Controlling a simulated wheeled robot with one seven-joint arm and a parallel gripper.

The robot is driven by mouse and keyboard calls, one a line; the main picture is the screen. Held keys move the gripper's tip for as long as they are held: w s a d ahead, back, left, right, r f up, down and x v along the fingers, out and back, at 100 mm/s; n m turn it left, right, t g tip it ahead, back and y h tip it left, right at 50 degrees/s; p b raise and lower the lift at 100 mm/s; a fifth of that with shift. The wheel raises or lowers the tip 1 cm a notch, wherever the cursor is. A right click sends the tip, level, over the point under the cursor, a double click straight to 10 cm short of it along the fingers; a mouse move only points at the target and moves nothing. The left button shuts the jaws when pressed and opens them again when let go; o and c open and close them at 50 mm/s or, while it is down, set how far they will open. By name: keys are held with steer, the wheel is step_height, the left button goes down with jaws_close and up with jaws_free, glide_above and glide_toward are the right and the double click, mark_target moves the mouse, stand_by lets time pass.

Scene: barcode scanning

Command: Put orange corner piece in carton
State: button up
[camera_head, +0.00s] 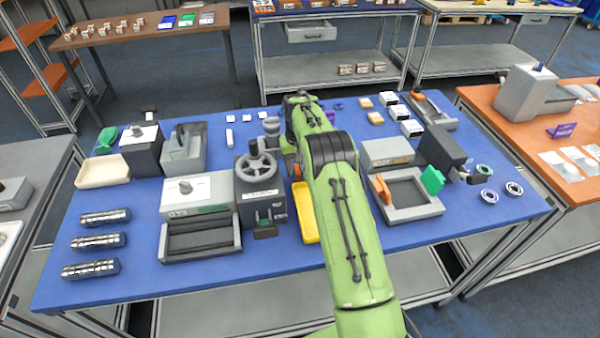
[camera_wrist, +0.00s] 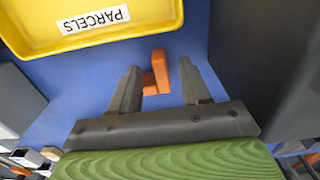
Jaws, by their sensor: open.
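The orange corner piece (camera_wrist: 159,72) is a small L-shaped block on the blue table in the wrist view. It shows between the two fingertips of my open gripper (camera_wrist: 160,68), closer to the left finger; I cannot tell whether they touch. In the head view my green arm hides the gripper; an orange patch (camera_head: 297,171) shows beside the arm. No cardboard carton is plain to see. A shallow yellow tray labelled PARCELS (camera_wrist: 100,40) lies beyond and left of the gripper; part of it shows in the head view (camera_head: 306,212).
A grey handwheel press (camera_head: 258,190) stands left of the arm. A grey frame fixture (camera_head: 408,194) with orange and green blocks stands right. A dark body (camera_wrist: 275,75) rises close to the gripper's right. A beige tray (camera_head: 103,171) lies at the table's left.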

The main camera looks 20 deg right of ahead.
steer(key=shift+f, duration=0.45)
jaws_close()
steer(key=shift+r, duration=0.1)
